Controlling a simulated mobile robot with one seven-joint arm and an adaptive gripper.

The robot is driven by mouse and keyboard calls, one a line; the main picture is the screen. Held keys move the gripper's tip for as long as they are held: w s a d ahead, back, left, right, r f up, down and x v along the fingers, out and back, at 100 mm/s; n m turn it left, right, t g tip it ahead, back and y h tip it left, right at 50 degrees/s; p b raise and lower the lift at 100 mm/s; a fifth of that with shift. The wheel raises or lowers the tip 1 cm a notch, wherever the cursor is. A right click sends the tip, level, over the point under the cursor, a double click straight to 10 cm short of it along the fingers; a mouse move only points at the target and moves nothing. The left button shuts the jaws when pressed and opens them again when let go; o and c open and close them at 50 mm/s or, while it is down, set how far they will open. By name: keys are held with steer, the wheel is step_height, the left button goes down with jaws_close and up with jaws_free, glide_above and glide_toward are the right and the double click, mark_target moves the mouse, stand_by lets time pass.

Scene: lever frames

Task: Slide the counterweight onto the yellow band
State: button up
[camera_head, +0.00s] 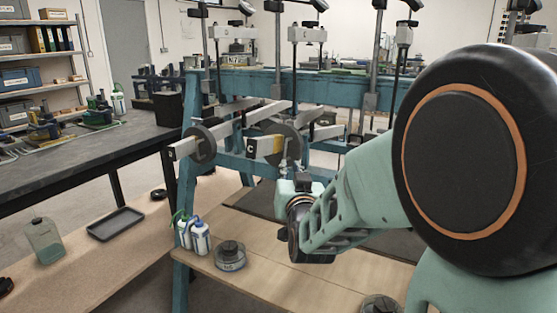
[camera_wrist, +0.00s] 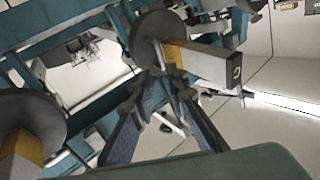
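A dark round counterweight (camera_head: 283,143) sits on a pale lever bar; in the wrist view the disc (camera_wrist: 158,30) is at top centre. My gripper (camera_head: 292,165) is just below this disc. In the wrist view its two fingers (camera_wrist: 163,80) have a gap between their tips and appear open, close under the disc's lower edge. Whether they touch it is unclear.
A second disc (camera_head: 201,145) sits on a neighbouring bar to the left; it is at the left edge of the wrist view (camera_wrist: 25,120). The blue frame (camera_head: 180,215) stands around the bars.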

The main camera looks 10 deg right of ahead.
mark_target(285, 152)
steer(key=w, duration=0.6)
steer(key=w+b, duration=0.1)
steer(key=w, duration=0.3)
steer(key=shift+w+d, duration=0.1)
steer(key=shift+d, duration=0.2)
steer(key=shift+c, duration=0.2)
jaws_close()
steer(key=shift+a+f, duration=0.1)
steer(key=shift+a, duration=0.05)
steer(key=shift+s+a+r+b, duration=0.2)
steer(key=shift+s+a+b, duration=0.1)
steer(key=shift+s+a, duration=0.25)
steer(key=shift+s+a+r+b, duration=0.15)
steer(key=shift+s+a+b, duration=0.25)
steer(key=shift+s, duration=0.4)
steer(key=shift+s+a+r+b, duration=0.25)
steer(key=shift+s+a, duration=0.2)
steer(key=shift+s, duration=0.2)
steer(key=shift+o, duration=0.2)
jaws_free()
